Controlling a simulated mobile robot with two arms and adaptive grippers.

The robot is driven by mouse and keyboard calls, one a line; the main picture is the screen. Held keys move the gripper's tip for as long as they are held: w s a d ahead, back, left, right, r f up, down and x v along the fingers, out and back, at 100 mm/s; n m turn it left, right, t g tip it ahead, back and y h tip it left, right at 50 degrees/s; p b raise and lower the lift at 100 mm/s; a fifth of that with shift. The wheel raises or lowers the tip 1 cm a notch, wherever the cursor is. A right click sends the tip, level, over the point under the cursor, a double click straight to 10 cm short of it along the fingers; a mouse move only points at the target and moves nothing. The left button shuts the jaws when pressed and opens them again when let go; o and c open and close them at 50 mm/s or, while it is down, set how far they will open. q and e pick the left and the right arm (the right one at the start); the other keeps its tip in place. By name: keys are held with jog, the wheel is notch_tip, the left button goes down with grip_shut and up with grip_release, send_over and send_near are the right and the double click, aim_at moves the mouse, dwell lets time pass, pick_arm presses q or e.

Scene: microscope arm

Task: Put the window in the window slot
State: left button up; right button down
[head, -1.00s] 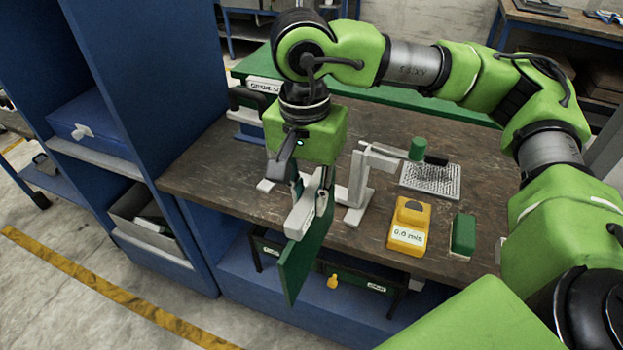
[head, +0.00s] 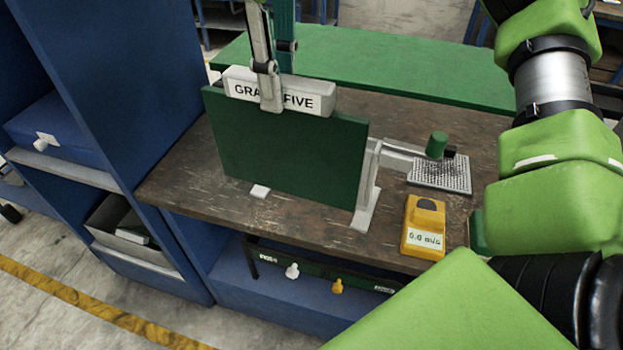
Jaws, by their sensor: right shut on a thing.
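The only panel that looks like the window is a flat dark green sheet (head: 285,155) with a white top bar (head: 315,100) whose lettering is partly covered. My right gripper (head: 270,96) is shut on the white top bar and holds the panel upright, broad face towards me. The panel hangs in front of the back of the bench, its right edge near a white stand (head: 368,190). My left gripper is not in view.
On the wooden bench (head: 200,180), a yellow meter (head: 424,228), a perforated grey plate (head: 452,178) and a green cylinder (head: 437,145) stand to the right. A blue cabinet (head: 140,120) stands at the left. The bench's front left is bare.

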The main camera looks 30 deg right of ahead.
jog(key=shift+w+d+r, duration=0.3)
jog(key=shift+w+d, duration=0.05)
jog(key=w+d+p, duration=0.5)
jog(key=w+d, duration=0.6)
jog(key=d, duration=0.2)
notch_tip(320, 180, down, 18)
jog(key=b, duration=0.1)
jog(key=shift+f, duration=0.15)
jog(key=shift+s+f, duration=0.1)
jog(key=shift+f, duration=0.05)
jog(key=c, duration=1.8)
grip_release()
jog(key=shift+c, duration=0.2)
